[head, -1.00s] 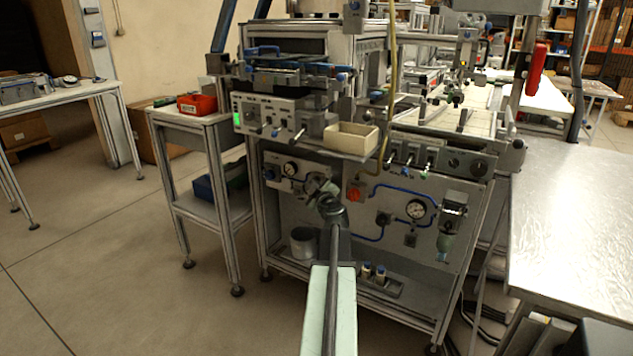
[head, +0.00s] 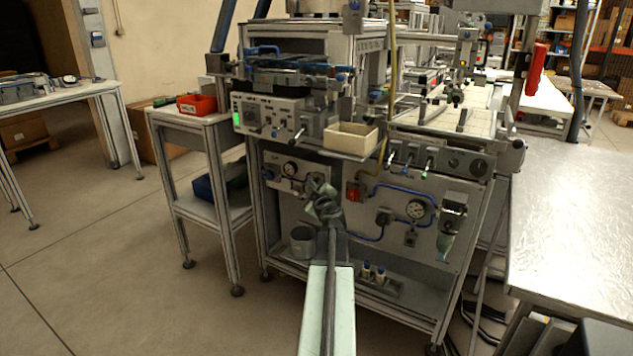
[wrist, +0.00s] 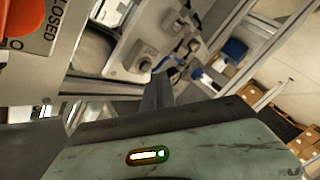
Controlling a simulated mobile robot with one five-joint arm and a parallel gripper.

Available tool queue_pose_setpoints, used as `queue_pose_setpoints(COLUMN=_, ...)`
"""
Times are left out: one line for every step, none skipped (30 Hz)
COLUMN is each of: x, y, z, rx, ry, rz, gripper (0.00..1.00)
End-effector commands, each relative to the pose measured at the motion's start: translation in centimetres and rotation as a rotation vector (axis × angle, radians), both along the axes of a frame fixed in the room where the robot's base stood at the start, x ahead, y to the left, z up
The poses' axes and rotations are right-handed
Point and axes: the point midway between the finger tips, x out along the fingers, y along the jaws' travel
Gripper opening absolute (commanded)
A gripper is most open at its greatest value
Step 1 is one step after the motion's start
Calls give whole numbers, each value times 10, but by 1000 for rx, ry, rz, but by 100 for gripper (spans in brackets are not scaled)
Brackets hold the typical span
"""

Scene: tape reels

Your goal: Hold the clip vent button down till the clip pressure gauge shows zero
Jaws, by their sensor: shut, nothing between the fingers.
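The clip pressure gauge (head: 290,168) is a small round dial on a pale plate at the left of the machine's lower panel. Its needle is too small to read. My gripper (head: 315,182) is in front of this plate's right end, just right of the gauge, and its jaws are shut and empty. In the head view my gripper hides that spot.
A red valve knob (head: 354,191) and a second gauge (head: 416,209) sit further right on the panel. A beige bin (head: 351,138) juts out above. Open floor lies left.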

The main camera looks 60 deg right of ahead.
Motion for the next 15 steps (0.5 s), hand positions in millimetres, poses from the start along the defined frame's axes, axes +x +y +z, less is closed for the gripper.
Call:
queue_pose_setpoints(x=0, y=2, z=0, rx=0, ry=0, rz=0, gripper=0)
queue_pose_setpoints(x=0, y=4, z=0, rx=0, ry=0, rz=0, gripper=0)
queue_pose_setpoints(x=0, y=7, z=0, rx=0, ry=0, rz=0, gripper=0)
queue_pose_setpoints(x=0, y=10, z=0, rx=0, ry=0, rz=0, gripper=0)
queue_pose_setpoints(x=0, y=13, z=0, rx=-1, ry=1, rz=0, gripper=0)
queue_pose_setpoints(x=-1, y=17, z=0, rx=-1, ry=1, rz=0, gripper=0)
queue_pose_setpoints(x=-1, y=20, z=0, rx=-1, ry=1, rz=0, gripper=0)
queue_pose_setpoints(x=-1, y=24, z=0, rx=-1, ry=1, rz=0, gripper=0)
queue_pose_setpoints(x=-1, y=28, z=0, rx=-1, ry=1, rz=0, gripper=0)
queue_pose_setpoints(x=-1, y=31, z=0, rx=0, ry=1, rz=1, gripper=0)
queue_pose_setpoints(x=0, y=34, z=0, rx=-1, ry=1, rz=1, gripper=0)
queue_pose_setpoints(x=0, y=38, z=0, rx=-1, ry=1, rz=1, gripper=0)
queue_pose_setpoints(x=0, y=41, z=0, rx=-1, ry=1, rz=1, gripper=0)
queue_pose_setpoints(x=0, y=44, z=0, rx=0, ry=0, rz=1, gripper=0)
queue_pose_setpoints(x=0, y=47, z=0, rx=0, ry=0, rz=1, gripper=0)
